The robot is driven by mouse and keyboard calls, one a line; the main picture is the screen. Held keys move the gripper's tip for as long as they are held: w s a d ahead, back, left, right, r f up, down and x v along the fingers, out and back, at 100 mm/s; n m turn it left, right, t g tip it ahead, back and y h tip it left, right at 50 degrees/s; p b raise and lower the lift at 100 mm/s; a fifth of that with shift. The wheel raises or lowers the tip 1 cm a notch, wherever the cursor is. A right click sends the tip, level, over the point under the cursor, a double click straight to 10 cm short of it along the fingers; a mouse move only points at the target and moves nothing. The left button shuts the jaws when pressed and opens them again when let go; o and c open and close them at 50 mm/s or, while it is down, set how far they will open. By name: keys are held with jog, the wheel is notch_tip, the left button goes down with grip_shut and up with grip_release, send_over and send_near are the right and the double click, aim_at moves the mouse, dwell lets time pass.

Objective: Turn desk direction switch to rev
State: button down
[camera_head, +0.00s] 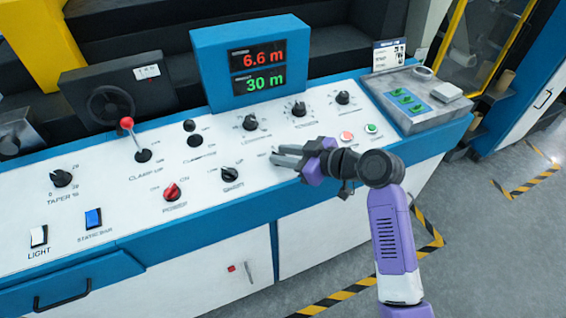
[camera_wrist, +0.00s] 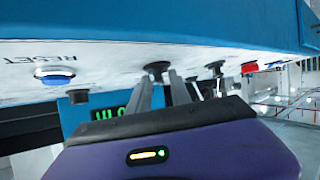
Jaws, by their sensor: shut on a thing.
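My gripper (camera_head: 277,156) is over the white desk panel, right of the black knob marked SHAPT or similar (camera_head: 230,174). Its fingers are shut on a small black knob, taken to be the direction switch, which they hide in the head view. In the wrist view my gripper (camera_wrist: 165,84) points at the panel from below in the picture, and the black direction switch (camera_wrist: 156,67) shows at the fingertips. Its pointer and the rev mark cannot be read in either view.
A red power knob (camera_head: 172,192) stands to the left, and a red-topped lever (camera_head: 127,124) farther left. Red (camera_head: 346,136) and green (camera_head: 371,128) buttons lie close behind my wrist. A display box (camera_head: 252,62) stands behind. A blue reset button (camera_wrist: 54,77) shows in the wrist view.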

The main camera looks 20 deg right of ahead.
jog(key=shift+d+f+n+g+y+b, duration=0.1)
jog(key=shift+d+n+g+y+b, duration=0.05)
jog(key=shift+n+g+y+b, duration=0.9)
jog(key=shift+n, duration=0.25)
jog(key=c, duration=1.5)
grip_release()
jog(key=v, duration=0.7)
jog(key=shift+s+d, duration=0.15)
jog(key=shift+s, duration=0.1)
